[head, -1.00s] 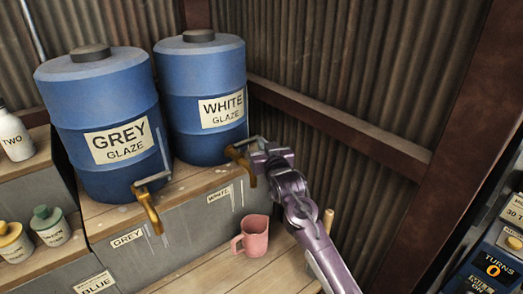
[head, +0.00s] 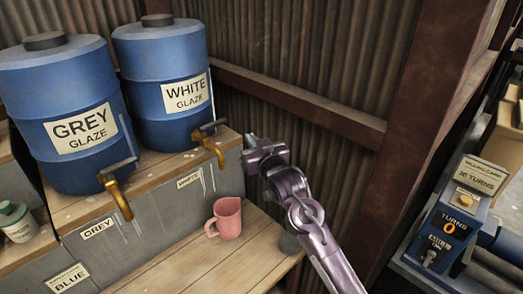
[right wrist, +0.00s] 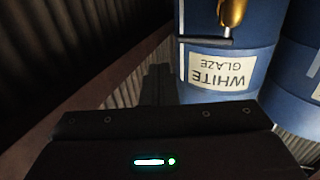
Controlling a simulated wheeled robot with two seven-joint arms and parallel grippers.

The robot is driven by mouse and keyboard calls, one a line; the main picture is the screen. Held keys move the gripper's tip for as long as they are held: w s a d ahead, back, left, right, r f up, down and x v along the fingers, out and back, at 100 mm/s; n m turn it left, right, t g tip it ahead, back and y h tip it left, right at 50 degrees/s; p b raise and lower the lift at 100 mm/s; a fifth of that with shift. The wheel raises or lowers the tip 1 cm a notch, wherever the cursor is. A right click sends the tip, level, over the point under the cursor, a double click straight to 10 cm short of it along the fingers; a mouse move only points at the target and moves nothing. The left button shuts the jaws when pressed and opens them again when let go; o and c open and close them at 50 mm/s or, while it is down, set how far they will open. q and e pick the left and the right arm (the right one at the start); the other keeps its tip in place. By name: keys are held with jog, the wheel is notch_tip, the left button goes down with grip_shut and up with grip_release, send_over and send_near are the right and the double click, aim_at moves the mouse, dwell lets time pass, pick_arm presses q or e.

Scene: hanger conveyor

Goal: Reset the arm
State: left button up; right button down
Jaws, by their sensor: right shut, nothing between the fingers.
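My right gripper (head: 252,142) is shut and empty. In the head view it is in the air just right of the white glaze barrel's brass tap (head: 214,150), apart from it. My purple right arm comes up from the lower right. The blue white-glaze barrel (head: 160,62) stands on the wooden shelf; it also shows upside down in the right wrist view (right wrist: 270,62), with its label and tap. A pink mug (head: 228,219) stands upright on the lower wooden bench, below and left of my right arm. My left gripper is not in view.
A blue grey-glaze barrel (head: 50,95) with a brass tap (head: 120,198) stands at the left. A corrugated wall (head: 300,60) and rusty post are behind.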

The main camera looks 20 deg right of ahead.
jog(key=s+a+f+n+g, duration=0.1)
jog(key=s+a+f+g, duration=0.2)
jog(key=s+f+g, duration=0.9)
jog(key=s+a+f+n+g, duration=0.1)
jog(key=s+f, duration=0.3)
jog(key=s, duration=0.8)
jog(key=s+a+f+g, duration=0.15)
jog(key=s+f, duration=0.25)
jog(key=s, duration=0.7)
notch_tip(320, 180, down, 28)
jog(key=g, duration=0.1)
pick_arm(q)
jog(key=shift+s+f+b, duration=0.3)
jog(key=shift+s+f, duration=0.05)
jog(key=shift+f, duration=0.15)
pick_arm(e)
jog(key=s+d+f, duration=0.2)
jog(key=s+f, duration=0.8)
jog(key=s+d+f+g, duration=0.1)
jog(key=s+d+f, duration=0.1)
jog(key=s+f, duration=0.8)
jog(key=shift+s, duration=0.6)
